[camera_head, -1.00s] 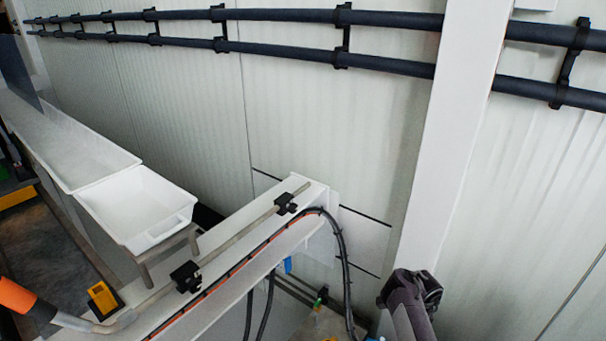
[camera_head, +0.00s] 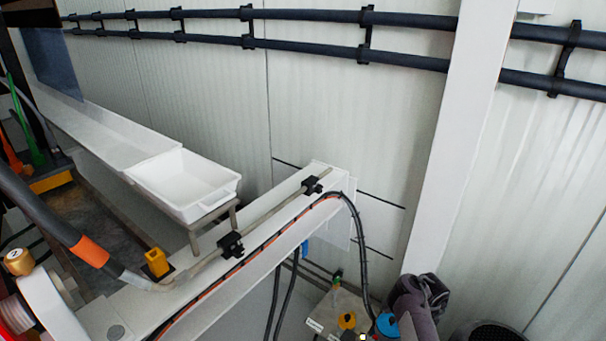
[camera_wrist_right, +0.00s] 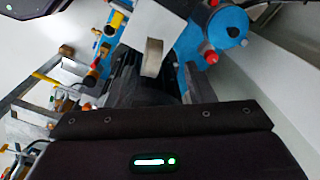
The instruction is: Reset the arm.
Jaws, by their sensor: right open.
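My right arm (camera_head: 415,305), dark purple-grey, shows at the lower right of the head view, in front of the white wall near the pale post. Its gripper end is not clear there. In the right wrist view the dark housing of my right gripper (camera_wrist_right: 155,122) fills the lower part, with a lit green-white indicator. The right gripper is open, and I see nothing held in it. Its fingertips are hard to make out against the machinery. My left arm and left gripper are not in view.
A white beam (camera_head: 262,262) with cables stands left of my right arm. A white tray (camera_head: 184,180) sits beyond it. Blue machinery (camera_wrist_right: 212,35) with a red knob lies ahead in the wrist view. A pale post (camera_head: 455,150) and dark wall pipes (camera_head: 300,45) stand behind.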

